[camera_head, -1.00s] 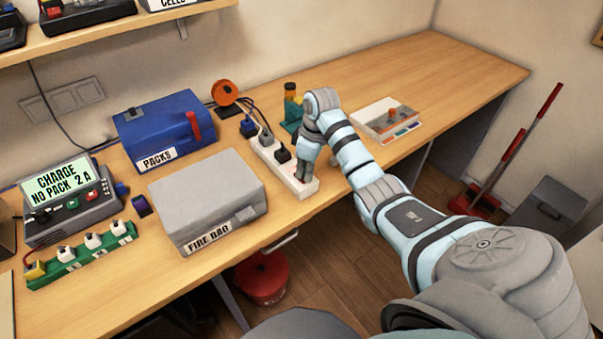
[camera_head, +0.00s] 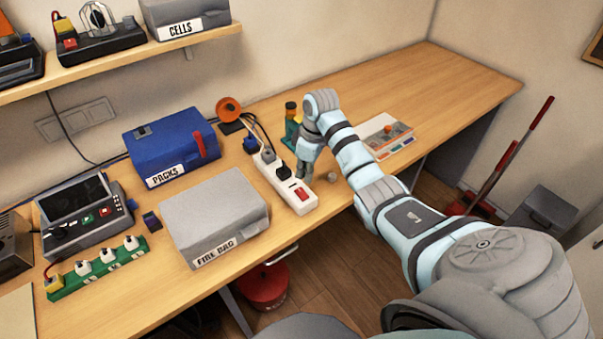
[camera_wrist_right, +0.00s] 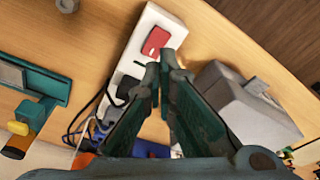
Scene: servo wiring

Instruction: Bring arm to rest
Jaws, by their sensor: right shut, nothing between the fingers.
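My right gripper (camera_head: 302,172) is shut and empty, pointing down just above the white power strip (camera_head: 312,210). In the right wrist view its fingertips (camera_wrist_right: 165,66) sit close together below the red switch (camera_wrist_right: 156,41). The power strip also shows there (camera_wrist_right: 146,22). In the head view the red switch (camera_head: 302,194) is uncovered at the near end of the strip, with black plugs farther back. I cannot tell if the fingers touch the strip. The charger (camera_head: 85,215) at the left has a dark screen. My left gripper is not in view.
The grey fire bag box (camera_head: 215,215) and blue packs box (camera_head: 170,145) stand left of the strip. A green strip (camera_head: 95,268) holds several plugs. The desk's far right is clear.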

